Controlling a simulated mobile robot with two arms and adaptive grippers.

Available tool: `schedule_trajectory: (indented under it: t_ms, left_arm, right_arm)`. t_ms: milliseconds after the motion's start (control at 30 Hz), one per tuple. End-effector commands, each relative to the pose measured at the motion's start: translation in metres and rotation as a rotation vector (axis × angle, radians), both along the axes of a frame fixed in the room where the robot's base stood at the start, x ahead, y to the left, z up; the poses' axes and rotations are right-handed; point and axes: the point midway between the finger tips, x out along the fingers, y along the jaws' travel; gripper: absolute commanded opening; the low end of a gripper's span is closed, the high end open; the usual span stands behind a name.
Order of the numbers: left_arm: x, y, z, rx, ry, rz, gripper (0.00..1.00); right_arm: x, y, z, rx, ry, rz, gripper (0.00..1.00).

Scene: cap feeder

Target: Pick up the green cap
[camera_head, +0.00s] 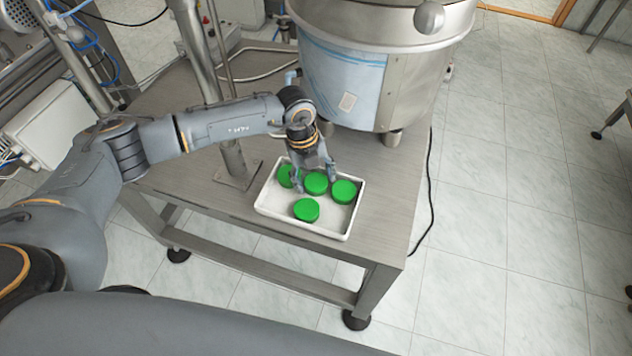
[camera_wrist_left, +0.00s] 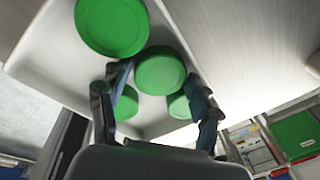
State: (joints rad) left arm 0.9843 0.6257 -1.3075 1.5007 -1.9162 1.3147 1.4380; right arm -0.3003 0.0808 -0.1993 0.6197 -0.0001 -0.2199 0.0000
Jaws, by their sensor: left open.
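Several round green caps lie in a white tray (camera_head: 275,206) on the steel table. One cap (camera_head: 316,184) is in the middle, one (camera_head: 344,191) to its right, one (camera_head: 306,210) in front, and one (camera_head: 285,176) at the left, partly behind a finger. My left gripper (camera_head: 316,181) is open and points down over the tray, its fingers on either side of the middle cap. In the left wrist view, a cap (camera_wrist_left: 160,71) shows between the fingertips; I cannot tell whether they touch it. Another cap (camera_wrist_left: 111,25) lies clear of the fingers. My right gripper is out of view.
A large steel vessel (camera_head: 420,70) on short feet stands behind the tray. A vertical steel post (camera_head: 232,150) rises from the table (camera_head: 200,190) just left of the tray. The table's front edge is close to the tray. Tiled floor (camera_head: 520,200) lies open to the right.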

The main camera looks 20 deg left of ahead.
Motion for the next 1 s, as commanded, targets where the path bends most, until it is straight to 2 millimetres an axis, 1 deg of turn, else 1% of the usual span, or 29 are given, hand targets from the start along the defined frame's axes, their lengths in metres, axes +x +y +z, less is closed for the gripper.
schedule_trajectory:
  t_ms: [33,67,100,133,467,633,767,833,967,1000]
  left_arm:
    - [0.000,0.000,0.000,0.000,0.000,0.000,0.63]
    - [0.000,0.000,0.000,0.000,0.000,0.000,0.59]
    - [0.000,0.000,0.000,0.000,0.000,0.000,0.51]
    - [0.000,0.000,0.000,0.000,0.000,0.000,0.45]
    - [0.000,0.000,0.000,0.000,0.000,0.001,0.44]
    - [0.000,0.000,0.006,0.000,0.000,0.001,0.44]
    - [0.001,0.000,0.018,-0.002,-0.003,0.000,0.44]
    - [0.001,0.000,0.030,-0.002,-0.004,0.000,0.44]
    - [0.001,-0.021,0.054,-0.003,-0.005,-0.004,0.44]
    - [0.001,-0.028,0.062,-0.004,-0.004,-0.005,0.44]
  right_arm:
    - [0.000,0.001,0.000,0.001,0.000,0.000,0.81]
    - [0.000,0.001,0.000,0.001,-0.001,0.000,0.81]
    - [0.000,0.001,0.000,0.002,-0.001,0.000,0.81]
    - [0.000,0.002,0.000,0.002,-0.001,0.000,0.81]
    - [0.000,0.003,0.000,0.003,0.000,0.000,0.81]
    - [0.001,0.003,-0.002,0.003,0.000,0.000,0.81]
    - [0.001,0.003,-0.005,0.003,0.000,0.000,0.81]
    - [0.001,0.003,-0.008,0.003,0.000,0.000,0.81]
    - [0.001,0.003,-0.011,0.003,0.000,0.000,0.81]
    - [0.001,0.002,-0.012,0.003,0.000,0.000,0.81]
